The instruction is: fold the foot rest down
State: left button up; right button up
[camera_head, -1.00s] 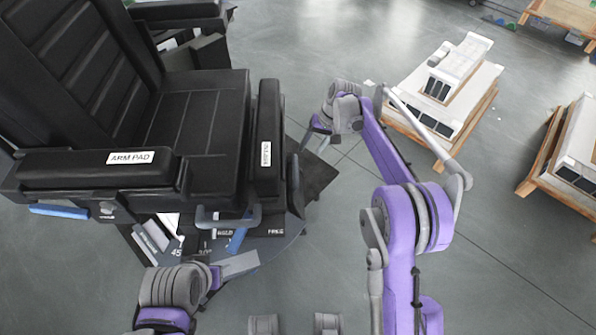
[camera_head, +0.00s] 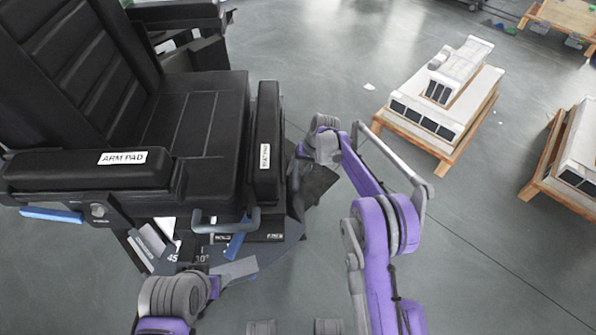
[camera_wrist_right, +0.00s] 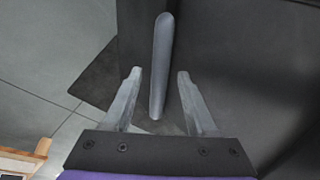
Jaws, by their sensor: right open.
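A black padded chair stands at the left in the head view. The front pad (camera_head: 265,150) at its right end carries a small upright label that I cannot read. In the right wrist view a grey bar (camera_wrist_right: 161,60) stands in front of a dark panel (camera_wrist_right: 218,45), probably part of the foot rest. My right gripper (camera_wrist_right: 159,74) is open, with the bar's near end between its fingers; I see no grip on it. In the head view the right gripper (camera_head: 299,152) is beside the front pad. My left gripper (camera_head: 236,270) is low near the chair's base; its jaws are unclear.
The arm pad (camera_head: 122,170) and a grey bent handle (camera_head: 228,222) are on the chair's near side. A dark plate (camera_head: 320,184) lies low in front of the chair. Wooden pallets with white units (camera_head: 440,105) stand at the right.

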jog(key=shift+c, duration=0.4)
grip_shut()
dwell(1.1)
